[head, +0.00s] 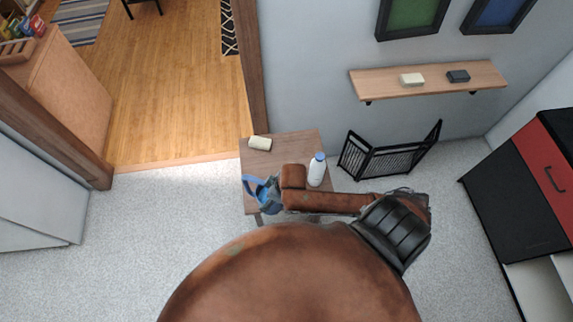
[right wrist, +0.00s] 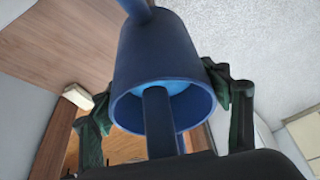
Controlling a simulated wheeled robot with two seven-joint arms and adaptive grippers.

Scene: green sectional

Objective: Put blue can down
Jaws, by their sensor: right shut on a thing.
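The blue can (head: 252,182) is at the front left of a small wooden table (head: 290,142) in the head view, partly hidden by my right arm and gripper. My right gripper (head: 270,190) is shut on it. In the right wrist view the blue can (right wrist: 160,45) fills the middle, its open rim towards the camera and a dark bar in front of the opening. The fingers of my right gripper (right wrist: 167,112) are on either side of it. I cannot tell whether the can touches the table. My left gripper is not in view.
A white bottle with a blue cap (head: 317,170) stands on the table just right of my gripper. A pale block (head: 260,143) lies at the table's back left. A black folding screen (head: 388,155) stands right of the table. A wall shelf (head: 430,82) is above.

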